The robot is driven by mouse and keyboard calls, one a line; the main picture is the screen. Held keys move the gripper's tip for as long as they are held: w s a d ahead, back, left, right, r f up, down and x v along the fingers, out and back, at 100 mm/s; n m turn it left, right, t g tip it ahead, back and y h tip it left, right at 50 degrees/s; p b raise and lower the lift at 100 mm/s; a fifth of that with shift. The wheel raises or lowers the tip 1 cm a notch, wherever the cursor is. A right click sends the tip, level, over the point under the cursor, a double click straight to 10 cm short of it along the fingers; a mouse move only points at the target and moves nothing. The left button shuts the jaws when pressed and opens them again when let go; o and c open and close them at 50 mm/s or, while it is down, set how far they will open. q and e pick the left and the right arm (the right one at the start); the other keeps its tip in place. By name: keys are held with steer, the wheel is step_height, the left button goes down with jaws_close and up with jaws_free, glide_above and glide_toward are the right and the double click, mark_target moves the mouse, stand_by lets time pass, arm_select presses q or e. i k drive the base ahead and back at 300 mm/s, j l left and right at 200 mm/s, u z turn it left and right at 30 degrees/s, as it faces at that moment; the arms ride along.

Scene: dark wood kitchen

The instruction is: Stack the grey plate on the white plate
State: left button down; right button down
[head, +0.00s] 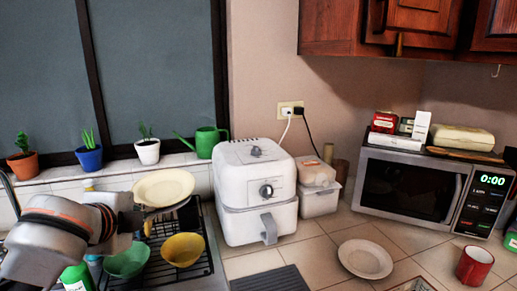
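A pale cream plate (163,187) shows above the dish rack at the left, its face toward the camera. A thin dark edge shows just under it; I cannot tell what that is. A whitish plate (365,259) lies flat and empty on the tiled counter, in front of the microwave. No plate looks clearly grey. My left gripper (138,222) is at the cream plate's lower left edge, above the rack. Its fingers are small and partly hidden, so I cannot tell whether they grip the plate. My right gripper is not in view.
A green bowl (127,261) and yellow bowl (182,249) are in the dish rack (213,264). A white air fryer (254,191) stands between rack and whitish plate. A red mug (474,265) and microwave (409,190) are at the right. Tiles around the whitish plate are mostly clear.

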mark_target(357, 264)
steer(key=l+z, duration=0.15)
steer(key=z, duration=0.25)
steer(key=l+z, duration=0.2)
steer(key=z, duration=0.15)
steer(key=l+z, duration=0.2)
steer(key=z, duration=0.2)
